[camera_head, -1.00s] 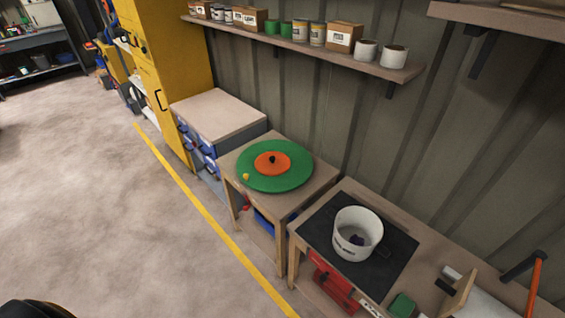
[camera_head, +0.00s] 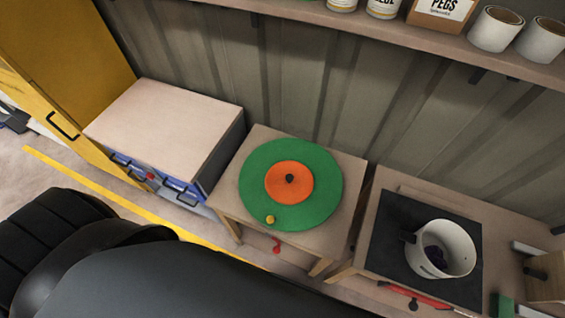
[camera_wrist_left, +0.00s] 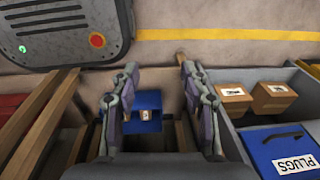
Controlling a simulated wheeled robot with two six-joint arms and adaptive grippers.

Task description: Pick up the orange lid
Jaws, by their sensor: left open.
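The lid is not in that view. In the head view my dark arm fills the lower left, and its gripper does not show. My right gripper is in neither view.
A white pot (camera_head: 456,238) stands on a black mat (camera_head: 385,225) on the bench to the right. A cabinet (camera_head: 165,120) stands left of the table. A shelf (camera_head: 400,35) with cans runs above. The wrist view shows a blue bin labelled PLUGS (camera_wrist_left: 285,138).

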